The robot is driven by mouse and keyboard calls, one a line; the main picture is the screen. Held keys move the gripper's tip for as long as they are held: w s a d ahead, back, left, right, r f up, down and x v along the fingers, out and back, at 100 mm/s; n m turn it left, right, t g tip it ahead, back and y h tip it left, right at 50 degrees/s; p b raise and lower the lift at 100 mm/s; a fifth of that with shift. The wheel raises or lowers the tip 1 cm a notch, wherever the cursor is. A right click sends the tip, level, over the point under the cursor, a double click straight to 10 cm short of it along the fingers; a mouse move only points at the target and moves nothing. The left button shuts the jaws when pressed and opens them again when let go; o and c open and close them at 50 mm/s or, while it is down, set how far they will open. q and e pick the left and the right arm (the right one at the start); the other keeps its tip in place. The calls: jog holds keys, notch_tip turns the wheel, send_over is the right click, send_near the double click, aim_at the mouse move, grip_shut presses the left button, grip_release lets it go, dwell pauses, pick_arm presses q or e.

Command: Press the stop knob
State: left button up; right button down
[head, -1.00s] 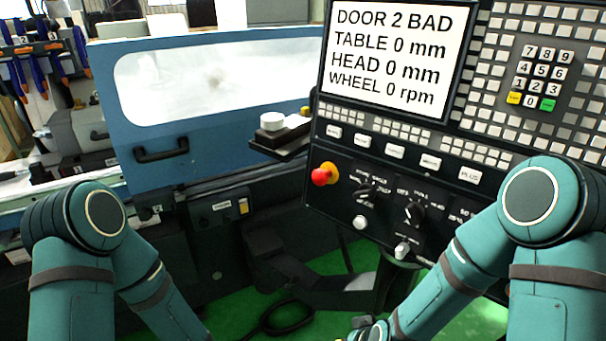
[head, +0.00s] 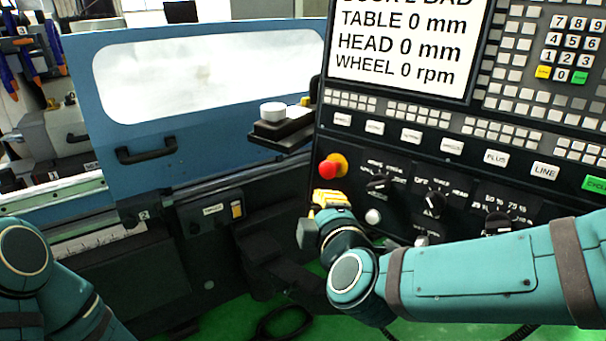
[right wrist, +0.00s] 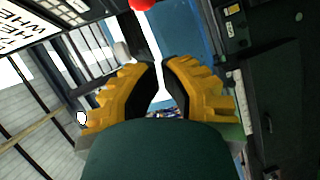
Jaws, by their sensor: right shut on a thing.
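The stop knob (head: 328,168) is a red mushroom button on a yellow collar, at the left edge of the black control panel (head: 465,178). Its red edge also shows at the top of the right wrist view (right wrist: 143,4), beyond the fingertips. My right gripper (head: 328,197) has yellow ribbed fingers and is just below the knob in the head view. In the right wrist view its fingertips (right wrist: 161,66) are close together, with a narrow gap. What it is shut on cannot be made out. My left gripper is out of view; only my left arm shows.
A selector switch (head: 380,184) and a white button (head: 373,216) are close right of my right gripper. The screen (head: 400,45) is above. A small dark shelf with a white cylinder (head: 273,111) juts out left of the panel, before the blue door (head: 200,150).

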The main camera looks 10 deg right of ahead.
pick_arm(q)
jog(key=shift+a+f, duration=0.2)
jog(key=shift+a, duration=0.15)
pick_arm(e)
jog(key=shift+s+r+n+t, duration=0.15)
jog(key=shift+r+n, duration=0.05)
jog(key=shift+r, duration=0.3)
jog(key=shift+s+r+n+t, duration=0.1)
jog(key=shift+r+n+t, duration=0.1)
jog(key=shift+r, duration=0.25)
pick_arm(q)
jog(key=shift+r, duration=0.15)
pick_arm(e)
jog(key=shift+w, duration=0.1)
jog(key=p, duration=0.9)
send_near(321, 171)
jog(key=w+a+r, duration=0.1)
jog(key=w+a, duration=0.2)
jog(key=w, duration=0.1)
jog(key=w+d, duration=0.2)
jog(key=shift+w+f+b, duration=0.15)
jog(key=shift+w+b, duration=0.15)
jog(key=shift+b, duration=0.05)
jog(key=shift+w+d, duration=0.2)
jog(key=shift+w, duration=0.1)
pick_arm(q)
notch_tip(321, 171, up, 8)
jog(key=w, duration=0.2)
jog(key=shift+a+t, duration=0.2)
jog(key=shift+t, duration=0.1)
